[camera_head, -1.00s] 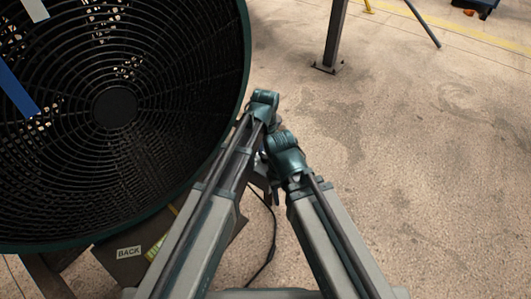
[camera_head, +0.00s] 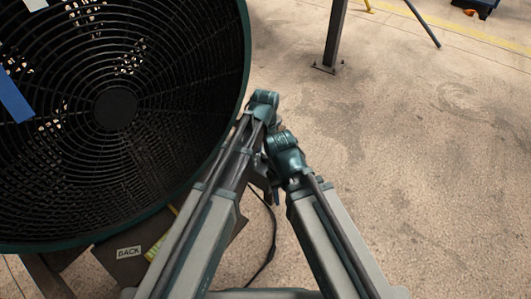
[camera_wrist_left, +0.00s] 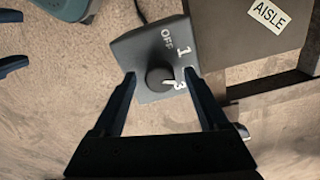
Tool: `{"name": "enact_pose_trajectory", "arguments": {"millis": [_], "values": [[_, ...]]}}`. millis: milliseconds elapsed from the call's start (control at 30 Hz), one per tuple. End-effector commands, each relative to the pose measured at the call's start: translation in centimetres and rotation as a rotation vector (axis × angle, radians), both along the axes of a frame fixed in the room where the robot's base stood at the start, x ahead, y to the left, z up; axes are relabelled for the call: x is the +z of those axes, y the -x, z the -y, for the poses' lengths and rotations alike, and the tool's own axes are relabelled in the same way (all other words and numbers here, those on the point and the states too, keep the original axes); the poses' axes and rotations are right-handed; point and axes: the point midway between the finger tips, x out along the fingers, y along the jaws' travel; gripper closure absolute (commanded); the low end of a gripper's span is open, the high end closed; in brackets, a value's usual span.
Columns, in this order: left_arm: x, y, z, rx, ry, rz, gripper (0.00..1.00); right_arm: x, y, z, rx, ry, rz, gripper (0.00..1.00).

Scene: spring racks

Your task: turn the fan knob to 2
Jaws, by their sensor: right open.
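In the left wrist view a dark grey control box (camera_wrist_left: 140,54) carries white marks OFF, 1 and 3; no 2 is readable. Its round dark knob (camera_wrist_left: 158,79) has a white mark at its right side, close to the 3. My left gripper (camera_wrist_left: 159,76) is open, one finger on each side of the knob, with visible gaps. The fan (camera_head: 200,160) fills the upper left of the head view. There, my arms mostly hide both grippers and the box. My right gripper (camera_wrist_left: 18,42) shows open and empty at the left edge of the left wrist view.
A plate labelled BACK (camera_head: 129,252) is under the fan, and an AISLE label (camera_wrist_left: 268,14) is beside the box. A black cable (camera_head: 270,245) runs over the floor. A grey post (camera_head: 335,35) stands further back. The floor at right is clear.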

Motion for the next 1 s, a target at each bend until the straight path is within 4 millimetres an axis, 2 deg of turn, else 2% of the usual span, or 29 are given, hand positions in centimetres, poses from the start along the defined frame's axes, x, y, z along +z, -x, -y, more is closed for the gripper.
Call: {"name": "enact_pose_trajectory", "arguments": {"millis": [267, 467, 667, 1000], "values": [[0.2, 0.0, 0.0, 0.000, 0.000, 0.000, 0.23, 0.2, 0.0, 0.0, 0.000, 0.000, 0.000, 0.50], [1.5, 0.0, 0.0, 0.000, 0.000, 0.000, 0.23, 1.5, 0.0, 0.0, 0.000, 0.000, 0.000, 0.50], [4.0, 0.0, 0.0, 0.000, 0.000, 0.000, 0.23, 4.0, 0.0, 0.0, 0.000, 0.000, 0.000, 0.50], [9.4, 0.0, 0.0, 0.000, 0.000, 0.000, 0.23, 9.4, 0.0, 0.0, 0.000, 0.000, 0.000, 0.50]]}}
